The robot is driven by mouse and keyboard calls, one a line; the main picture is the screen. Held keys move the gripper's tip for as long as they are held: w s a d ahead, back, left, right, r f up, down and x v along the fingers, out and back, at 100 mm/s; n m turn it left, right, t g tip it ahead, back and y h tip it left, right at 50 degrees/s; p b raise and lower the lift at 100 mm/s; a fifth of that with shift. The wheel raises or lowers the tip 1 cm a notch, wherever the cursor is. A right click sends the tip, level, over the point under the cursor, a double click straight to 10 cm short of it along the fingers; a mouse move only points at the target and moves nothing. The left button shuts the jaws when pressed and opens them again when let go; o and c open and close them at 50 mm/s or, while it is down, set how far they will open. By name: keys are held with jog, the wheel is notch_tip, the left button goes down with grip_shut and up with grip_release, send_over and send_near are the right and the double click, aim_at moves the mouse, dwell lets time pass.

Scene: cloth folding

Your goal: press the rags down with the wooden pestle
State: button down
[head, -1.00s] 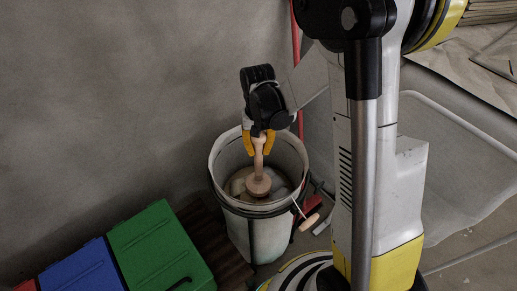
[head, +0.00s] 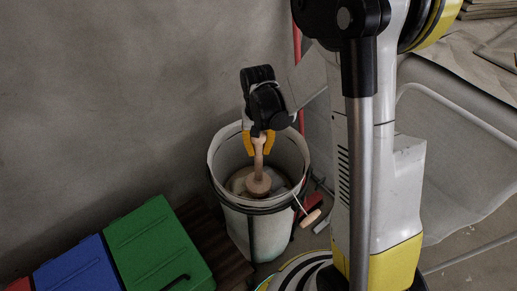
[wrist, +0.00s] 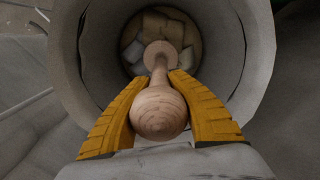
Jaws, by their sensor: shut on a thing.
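My gripper (head: 259,143) is shut on the wooden pestle (head: 258,180) and holds it upright inside the pale bucket (head: 240,226). In the wrist view, the yellow fingers of my gripper (wrist: 158,102) close on both sides of the pestle's handle (wrist: 158,112), just past its round knob. The pestle's wide foot is down in the bucket, over the rags (wrist: 160,27). The rags are pale folded pieces at the bottom of the bucket. The foot hides the middle of them, and I cannot tell how firmly it touches them.
Green (head: 160,245) and blue (head: 75,270) lidded boxes stand at the lower left. Brown slats (head: 217,243) lie between them and the bucket. A red tool with a wooden handle (head: 312,218) lies right of the bucket. The grey wall (head: 110,100) is behind.

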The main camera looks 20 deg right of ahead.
dwell(0.3)
notch_tip(320, 180, up, 25)
jog(key=p, duration=1.8)
jog(key=shift+r, duration=0.2)
